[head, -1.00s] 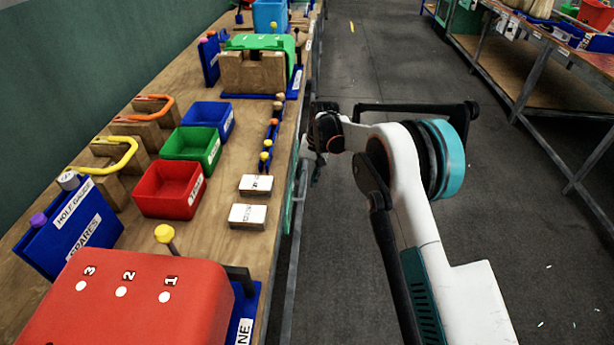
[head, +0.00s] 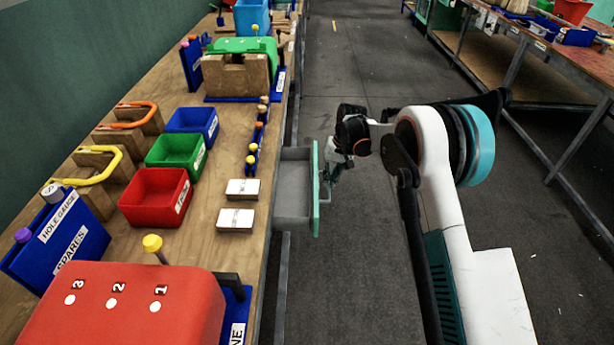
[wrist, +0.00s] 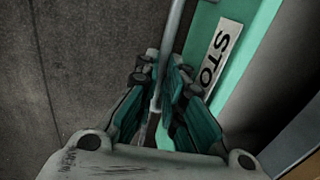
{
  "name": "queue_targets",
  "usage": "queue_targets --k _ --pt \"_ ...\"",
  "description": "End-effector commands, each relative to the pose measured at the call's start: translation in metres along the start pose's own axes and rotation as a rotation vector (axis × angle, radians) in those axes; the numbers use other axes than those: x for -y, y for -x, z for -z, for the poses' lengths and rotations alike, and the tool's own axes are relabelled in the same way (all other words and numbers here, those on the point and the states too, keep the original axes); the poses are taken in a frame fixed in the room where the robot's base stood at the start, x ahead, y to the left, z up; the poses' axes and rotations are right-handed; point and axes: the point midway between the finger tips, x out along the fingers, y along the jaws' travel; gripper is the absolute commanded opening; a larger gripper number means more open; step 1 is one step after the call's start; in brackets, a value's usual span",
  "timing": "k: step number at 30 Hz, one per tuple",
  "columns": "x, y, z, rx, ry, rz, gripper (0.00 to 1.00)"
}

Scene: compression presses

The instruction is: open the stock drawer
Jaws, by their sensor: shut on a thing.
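The stock drawer (head: 294,190) sticks out from the side of the bench in the head view. It is a grey open box with a green front, and its visible floor looks empty. In the wrist view the green drawer front (wrist: 244,62) carries a white label of which "STO" shows. My gripper (head: 332,177) is at the outer side of the drawer front. In the wrist view my gripper (wrist: 160,88) is shut on the grey bar handle (wrist: 172,40), with a finger on each side of it. The head view shows the fingers only small and partly hidden.
The wooden bench top (head: 205,240) holds red (head: 155,197), green (head: 176,151) and blue (head: 193,121) bins, two white labelled blocks and a red press (head: 130,305). The aisle floor (head: 350,260) is clear. Another bench (head: 540,70) stands at the right.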

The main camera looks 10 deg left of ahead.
Motion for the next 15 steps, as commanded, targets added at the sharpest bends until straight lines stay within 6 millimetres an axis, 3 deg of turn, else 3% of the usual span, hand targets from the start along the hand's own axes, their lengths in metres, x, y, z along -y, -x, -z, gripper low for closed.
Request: queue_targets --k 1,6,15 --pt "-0.019 0.005 0.000 0.000 -0.006 -0.001 0.00" --pt "-0.065 0.014 0.000 -0.001 -0.005 -0.001 0.00" --pt "-0.115 0.023 0.000 0.001 -0.002 -0.001 0.00"
